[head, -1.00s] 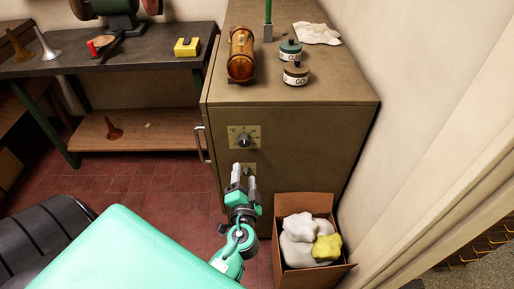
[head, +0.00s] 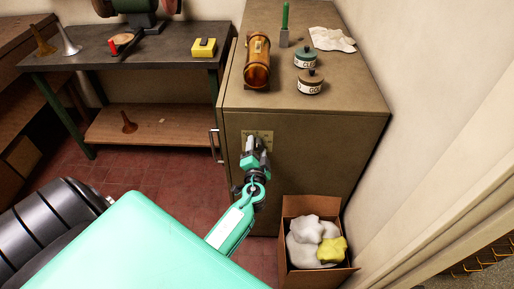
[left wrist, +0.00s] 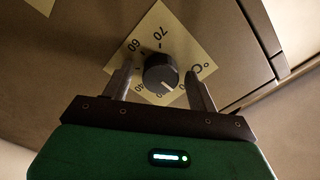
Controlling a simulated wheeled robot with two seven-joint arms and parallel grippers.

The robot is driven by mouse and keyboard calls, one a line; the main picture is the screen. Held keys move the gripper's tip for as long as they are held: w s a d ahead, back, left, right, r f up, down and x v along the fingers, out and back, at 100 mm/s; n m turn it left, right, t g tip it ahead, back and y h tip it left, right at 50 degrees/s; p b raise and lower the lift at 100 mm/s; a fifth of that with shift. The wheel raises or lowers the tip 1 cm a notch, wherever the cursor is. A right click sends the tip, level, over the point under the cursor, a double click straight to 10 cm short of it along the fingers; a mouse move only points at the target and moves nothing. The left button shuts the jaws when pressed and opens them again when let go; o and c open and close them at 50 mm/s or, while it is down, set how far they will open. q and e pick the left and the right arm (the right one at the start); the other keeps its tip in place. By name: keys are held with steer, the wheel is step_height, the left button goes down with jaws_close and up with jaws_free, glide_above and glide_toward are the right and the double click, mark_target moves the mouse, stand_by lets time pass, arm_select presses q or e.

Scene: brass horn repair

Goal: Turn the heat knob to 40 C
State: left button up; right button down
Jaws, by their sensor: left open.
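The heat knob (left wrist: 160,72) is a round dark knob with a pale pointer line, on a cream dial plate (left wrist: 186,45) marked 60, 70 and °C. In the left wrist view the pointer line lies toward the lower right; the numbers nearest it are partly hidden. My left gripper (left wrist: 159,76) is open, one finger on each side of the knob; I cannot tell whether either touches it. In the head view my left gripper (head: 257,146) is in front of the cabinet's dial plate (head: 268,134) and hides the knob. My right gripper is not in view.
The dial is on the front of a brown cabinet (head: 315,140) with a door handle (head: 215,146) at its left. A cardboard box (head: 322,280) of rags stands below right. A workbench (head: 140,58) is at left.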

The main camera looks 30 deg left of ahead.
arm_select(q)
steer(key=c, duration=1)
steer(key=m, duration=0.3)
steer(key=shift+b, duration=0.4)
steer(key=m, duration=0.3)
steer(key=shift+m, duration=0.3)
steer(key=m+p, duration=0.1)
steer(key=m, duration=0.4)
steer(key=shift+m, duration=0.3)
steer(key=m+p, duration=0.2)
steer(key=m, duration=0.3)
steer(key=shift+f, duration=0.1)
steer(key=shift+m, duration=0.4)
